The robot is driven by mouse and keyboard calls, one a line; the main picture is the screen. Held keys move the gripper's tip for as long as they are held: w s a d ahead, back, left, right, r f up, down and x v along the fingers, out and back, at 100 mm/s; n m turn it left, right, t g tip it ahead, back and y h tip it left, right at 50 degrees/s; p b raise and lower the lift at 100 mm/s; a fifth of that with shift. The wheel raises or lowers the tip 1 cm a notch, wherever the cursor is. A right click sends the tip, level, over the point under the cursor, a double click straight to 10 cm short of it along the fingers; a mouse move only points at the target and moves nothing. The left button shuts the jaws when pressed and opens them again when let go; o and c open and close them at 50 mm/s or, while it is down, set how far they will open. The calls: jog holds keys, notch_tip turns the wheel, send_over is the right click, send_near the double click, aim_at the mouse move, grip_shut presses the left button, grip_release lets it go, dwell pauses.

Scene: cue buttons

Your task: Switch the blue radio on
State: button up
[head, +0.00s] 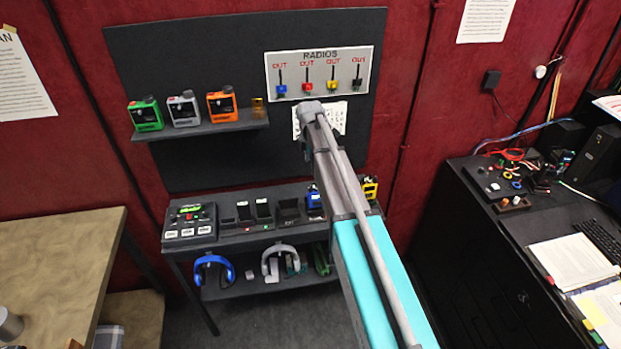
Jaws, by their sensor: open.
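The blue radio (315,201) stands in the row of slots on the dark bench, just left of my arm. Part of its right side is close to or behind the arm, and its knob and display are too small to read. My arm reaches up from the bottom right and its visible end joint lies in front of the wall board. No gripper fingers can be made out; they are hidden or out of sight. A sign board (347,64) marked RADIOS holds blue, red, yellow and black tags, each under the word OUT.
A yellow radio (369,188) stands right of my arm. Green (146,114), grey and orange devices sit on a wall shelf (200,133). A button box (190,222) is at the bench's left end. Headsets hang below. A cluttered desk (520,225) stands right, a wooden table (60,250) left.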

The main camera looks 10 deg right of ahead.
aim_at(311, 187)
jog(key=shift+w+r+n, duration=0.3)
jog(key=shift+w+r, duration=0.1)
jog(key=shift+r, duration=0.15)
jog(key=shift+f, duration=0.1)
notch_tip(311, 187, down, 14)
jog(key=b, duration=1.3)
jog(key=shift+s+r, duration=0.15)
jog(key=shift+r, duration=0.05)
dwell(0.3)
grip_shut()
